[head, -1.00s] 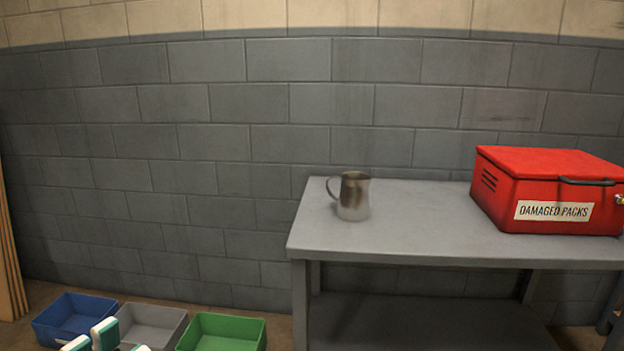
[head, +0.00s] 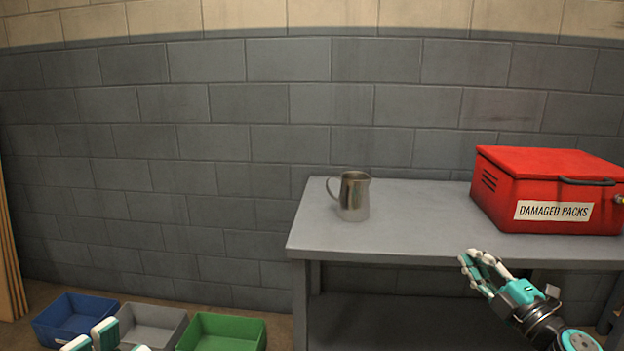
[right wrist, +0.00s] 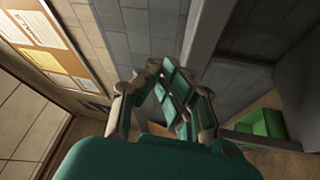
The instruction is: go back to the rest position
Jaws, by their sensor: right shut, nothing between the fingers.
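My right gripper (head: 468,264) shows at the lower right of the head view, in front of the bench's front edge and pointing up and left. It is shut and empty. In the right wrist view its fingers (right wrist: 163,88) fill the middle, with nothing held between them. Parts of my left gripper (head: 98,338) show as teal and white pads at the bottom left of the head view, in front of the bins. The rest of it is cut off by the frame, so its opening cannot be made out.
A grey bench (head: 420,238) carries a metal jug (head: 353,197) and a red "DAMAGED PACKS" box (head: 545,170). Blue (head: 50,325), grey (head: 165,332) and green (head: 225,322) bins stand on the floor at left. The bench top between jug and box is clear.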

